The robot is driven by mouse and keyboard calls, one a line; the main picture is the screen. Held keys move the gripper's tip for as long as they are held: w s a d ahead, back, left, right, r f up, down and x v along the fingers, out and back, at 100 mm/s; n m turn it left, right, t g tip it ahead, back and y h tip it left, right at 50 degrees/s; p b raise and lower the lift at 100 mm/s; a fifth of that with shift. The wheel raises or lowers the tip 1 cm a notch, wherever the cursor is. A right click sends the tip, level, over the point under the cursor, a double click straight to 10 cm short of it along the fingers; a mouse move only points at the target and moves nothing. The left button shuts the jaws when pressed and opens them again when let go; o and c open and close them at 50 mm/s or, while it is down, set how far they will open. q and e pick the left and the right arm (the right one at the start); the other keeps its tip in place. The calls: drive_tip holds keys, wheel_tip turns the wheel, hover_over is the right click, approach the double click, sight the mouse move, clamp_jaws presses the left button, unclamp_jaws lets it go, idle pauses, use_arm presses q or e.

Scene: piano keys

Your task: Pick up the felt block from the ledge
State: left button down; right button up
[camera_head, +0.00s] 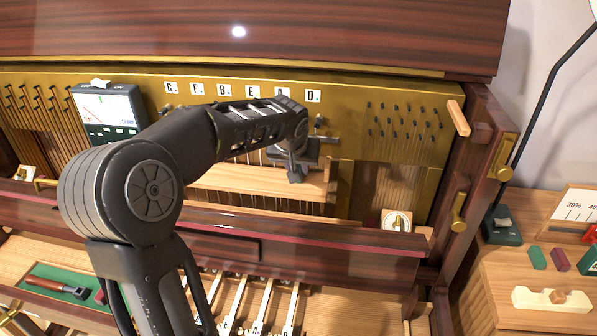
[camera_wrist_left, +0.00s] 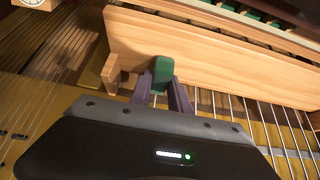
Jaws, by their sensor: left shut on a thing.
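The green felt block (camera_wrist_left: 162,74) shows in the left wrist view, upright between the two fingertips of my left gripper (camera_wrist_left: 160,92), which are shut on it. The block is in front of the pale wooden ledge (camera_wrist_left: 225,62); I cannot tell if it touches it. In the head view my left gripper (camera_head: 295,174) points down at the right part of the ledge (camera_head: 245,179), below the lettered tags. The block is hidden there by the gripper. My right gripper is not in view.
Strings run below the ledge. A tuner box (camera_head: 108,112) stands at the left, and tuning pins (camera_head: 400,122) are at the right. A round dial (camera_head: 396,221) sits on the dark rail. A side table holds a green block (camera_head: 537,258) and a maroon block (camera_head: 560,260).

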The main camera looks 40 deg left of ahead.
use_arm(q)
drive_tip(key=shift+r, duration=0.1)
idle(0.4)
drive_tip(key=shift+s+d+r, duration=0.1)
drive_tip(key=shift+r, duration=0.4)
wheel_tip(320, 180, up, 6)
drive_tip(key=shift+f+b, duration=0.1)
drive_tip(key=shift+b, duration=0.25)
drive_tip(key=s+d+b, duration=0.1)
drive_tip(key=s+d, duration=0.2)
drive_tip(key=s, duration=0.2)
drive_tip(key=s+d+b, duration=0.2)
drive_tip(key=s+d, duration=0.1)
drive_tip(key=s, duration=0.2)
drive_tip(key=s+d+b, duration=0.1)
drive_tip(key=s+d, duration=0.2)
drive_tip(key=s, duration=0.3)
drive_tip(key=shift+s, duration=0.1)
drive_tip(key=shift+s+d+b, duration=0.25)
drive_tip(key=shift+s+b, duration=0.05)
drive_tip(key=shift+s, duration=0.25)
